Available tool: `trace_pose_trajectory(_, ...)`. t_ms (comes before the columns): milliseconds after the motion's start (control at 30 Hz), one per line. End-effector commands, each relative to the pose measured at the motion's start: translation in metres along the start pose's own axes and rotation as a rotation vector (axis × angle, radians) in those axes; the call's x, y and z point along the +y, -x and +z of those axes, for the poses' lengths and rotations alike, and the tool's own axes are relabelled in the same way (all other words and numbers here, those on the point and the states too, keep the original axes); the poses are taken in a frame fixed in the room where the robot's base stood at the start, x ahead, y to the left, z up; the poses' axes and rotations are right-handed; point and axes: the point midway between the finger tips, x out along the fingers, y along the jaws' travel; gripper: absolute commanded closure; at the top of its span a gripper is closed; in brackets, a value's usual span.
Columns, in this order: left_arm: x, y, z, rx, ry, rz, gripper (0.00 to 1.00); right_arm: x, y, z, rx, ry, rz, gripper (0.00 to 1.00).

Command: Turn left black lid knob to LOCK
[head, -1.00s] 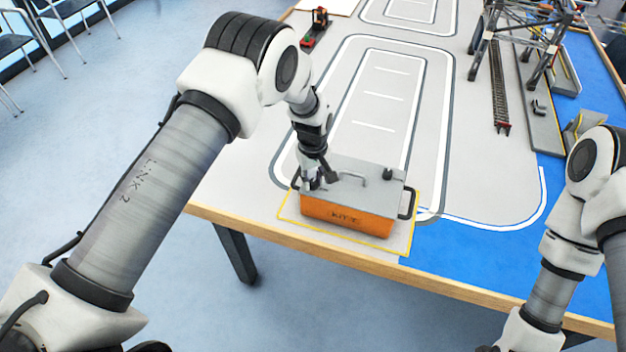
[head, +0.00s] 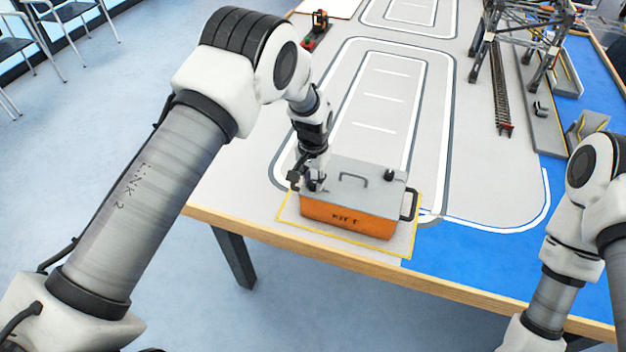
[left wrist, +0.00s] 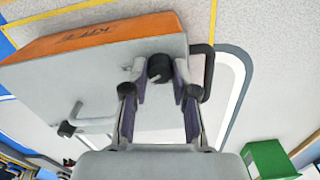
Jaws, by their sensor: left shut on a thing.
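An orange box (head: 345,219) marked KIT with a grey lid (head: 372,196) stands near the table's front edge. My left gripper (head: 312,184) points down over the lid's left end. In the left wrist view the left gripper (left wrist: 160,76) is shut on a black knob (left wrist: 160,66), with a fingertip on each side of it. A second black knob (head: 389,175) stands at the lid's right end. No LOCK marking is readable. My right gripper is out of view; only its arm shows at the right.
A lid handle (head: 352,179) rises between the knobs, and a black side handle (head: 409,205) sticks out at the right. A yellow outline (head: 340,236) surrounds the box. A crane frame (head: 520,40) stands far right.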

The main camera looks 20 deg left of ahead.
Motion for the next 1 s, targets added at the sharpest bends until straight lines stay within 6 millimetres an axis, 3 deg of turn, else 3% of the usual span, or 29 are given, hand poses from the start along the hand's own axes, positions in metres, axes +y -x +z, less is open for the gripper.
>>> trace_pose_trajectory(500, 0.0010, -0.0025, 0.0019, -0.005, -0.377, 0.002, 1.00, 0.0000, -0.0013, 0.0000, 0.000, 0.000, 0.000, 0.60)
trace_pose_trajectory(1000, 0.0012, -0.0026, 0.0019, -0.005, -0.455, 0.002, 1.00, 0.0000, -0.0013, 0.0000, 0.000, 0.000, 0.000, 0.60)
